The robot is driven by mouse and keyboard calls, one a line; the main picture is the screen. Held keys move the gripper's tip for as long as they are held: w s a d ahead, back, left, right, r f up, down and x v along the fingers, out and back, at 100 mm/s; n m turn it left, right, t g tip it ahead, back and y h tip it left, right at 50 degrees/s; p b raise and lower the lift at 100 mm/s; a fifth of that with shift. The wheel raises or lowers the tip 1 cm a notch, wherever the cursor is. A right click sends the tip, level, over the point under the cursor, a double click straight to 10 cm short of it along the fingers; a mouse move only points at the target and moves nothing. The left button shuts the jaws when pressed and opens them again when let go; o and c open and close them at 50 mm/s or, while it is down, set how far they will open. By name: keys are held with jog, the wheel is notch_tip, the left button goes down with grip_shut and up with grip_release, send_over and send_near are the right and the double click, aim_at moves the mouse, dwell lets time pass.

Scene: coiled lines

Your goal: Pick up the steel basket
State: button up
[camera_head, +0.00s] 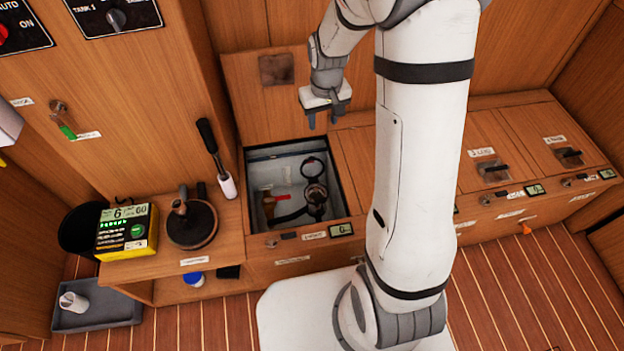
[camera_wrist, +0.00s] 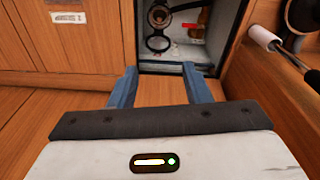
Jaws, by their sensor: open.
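The open floor locker (camera_head: 345,205) holds a round strainer-like housing (camera_head: 316,211). A metallic round piece (camera_head: 316,190) in its top may be the steel basket, but it is too small to be sure. The housing also shows at the top of the wrist view (camera_wrist: 158,17). A dark ring (camera_head: 312,167) is beside it, nearer my gripper. My gripper (camera_head: 325,118) is open and empty, pointing down above and behind the locker opening. In the wrist view its fingers (camera_wrist: 158,85) are apart, short of the ring and housing.
A red-handled valve (camera_head: 270,200) is inside the locker. A shelf holds a yellow device (camera_head: 128,234) and a dark round pot (camera_head: 192,226). A grey tray (camera_head: 105,312) with a pale cylinder (camera_head: 73,301) is on the floor.

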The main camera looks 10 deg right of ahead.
jog(key=w+f+b, duration=0.3)
jog(key=f, duration=0.7)
jog(key=w+f+b, duration=0.2)
jog(key=f+b, duration=0.1)
jog(key=f, duration=0.7)
jog(key=n+g+b, duration=0.1)
jog(key=b, duration=0.4)
send_over(316, 189)
notch_tip(316, 189, down, 17)
jog(key=shift+w+r, duration=0.15)
jog(key=shift+r, duration=0.05)
notch_tip(316, 189, down, 6)
jog(key=shift+r+b, duration=0.15)
jog(key=shift+b, duration=0.9)
jog(key=shift+r, duration=0.1)
jog(key=shift+c, duration=0.4)
grip_shut()
